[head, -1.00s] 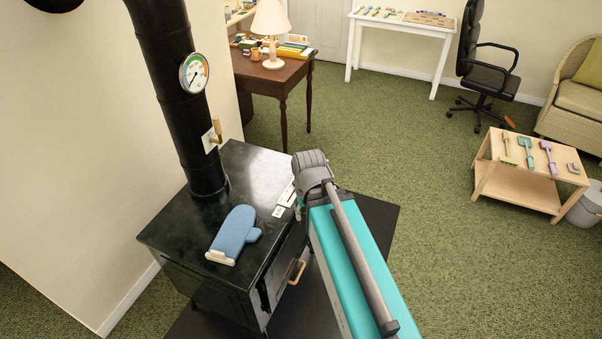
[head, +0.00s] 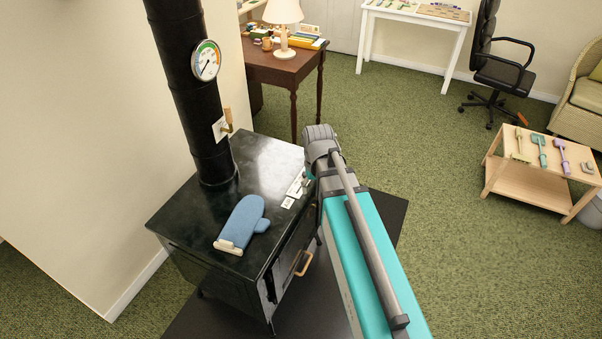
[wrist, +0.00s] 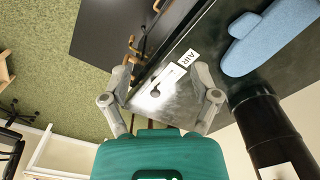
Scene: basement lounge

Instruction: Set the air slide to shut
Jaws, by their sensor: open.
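The black stove (head: 165,222) stands left of my arm in the head view. White label plates (head: 288,203) lie on its top near the right edge. In the wrist view one label (wrist: 188,58) reads AIR. Beside it is a bright plate with a small round knob (wrist: 155,92), which seems to be the air slide; its setting cannot be read. My gripper (wrist: 163,80) is open, with one finger on each side of the knob in the picture. Contact cannot be told. In the head view my arm hides most of the gripper.
A blue oven mitt (head: 243,222) lies on the stove top. The black flue pipe (head: 185,90) rises behind it, with a gauge (head: 206,61) and a wooden-handled lever (head: 227,120). A door handle (head: 304,263) sticks out in front.

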